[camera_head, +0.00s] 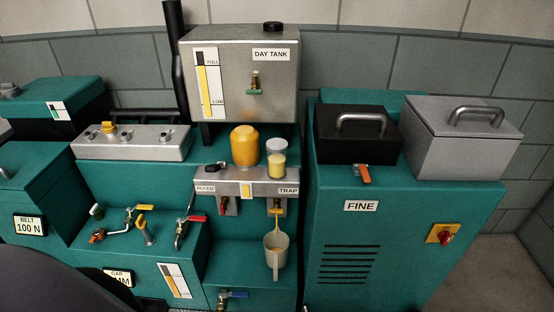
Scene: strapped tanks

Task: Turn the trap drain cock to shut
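The trap drain cock (277,205) sits under the TRAP label (289,191), on the underside of the grey filter head (225,180). A yellow stream (277,226) runs down from it into a pale jug (277,258) hanging or standing just below. The cock's handle is too small to read its angle surely. A clear bowl with yellow liquid (277,164) stands on the head above it, beside an orange-yellow canister (244,145). Neither of my grippers shows in the head view.
Several yellow, red and orange levers (145,230) crowd the left block. The day tank (240,80) is above. The FINE cabinet (400,230) stands right. A blue-handled valve (235,294) is below.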

